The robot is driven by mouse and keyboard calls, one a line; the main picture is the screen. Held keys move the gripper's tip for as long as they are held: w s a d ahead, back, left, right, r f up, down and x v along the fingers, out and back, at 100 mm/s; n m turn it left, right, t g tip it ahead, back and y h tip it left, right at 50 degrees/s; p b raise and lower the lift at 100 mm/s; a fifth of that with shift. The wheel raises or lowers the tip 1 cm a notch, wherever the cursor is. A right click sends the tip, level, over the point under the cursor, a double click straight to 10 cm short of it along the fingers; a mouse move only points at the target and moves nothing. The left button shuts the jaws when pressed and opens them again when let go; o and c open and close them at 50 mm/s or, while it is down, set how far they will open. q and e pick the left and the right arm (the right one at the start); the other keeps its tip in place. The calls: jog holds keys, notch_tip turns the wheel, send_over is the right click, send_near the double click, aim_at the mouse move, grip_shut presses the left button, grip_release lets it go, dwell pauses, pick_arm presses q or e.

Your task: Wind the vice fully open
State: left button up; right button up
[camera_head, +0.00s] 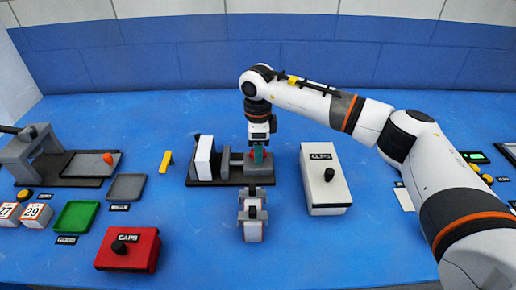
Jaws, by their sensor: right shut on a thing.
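The vice (231,182) stands mid-table on a dark base plate. My right gripper (258,154) points down over the right end of the vice. How wide the jaws stand apart is hard to tell. My left gripper is not in view.
A yellow piece (166,161), a grey tray (126,188) and a green tray (77,216) lie left. The back table is clear.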

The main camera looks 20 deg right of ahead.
jog(key=shift+r, duration=0.1)
jog(key=o, duration=1)
notch_tip(320, 180, up, 12)
jog(key=shift+f+b, duration=0.1)
jog(key=shift+b, duration=0.3)
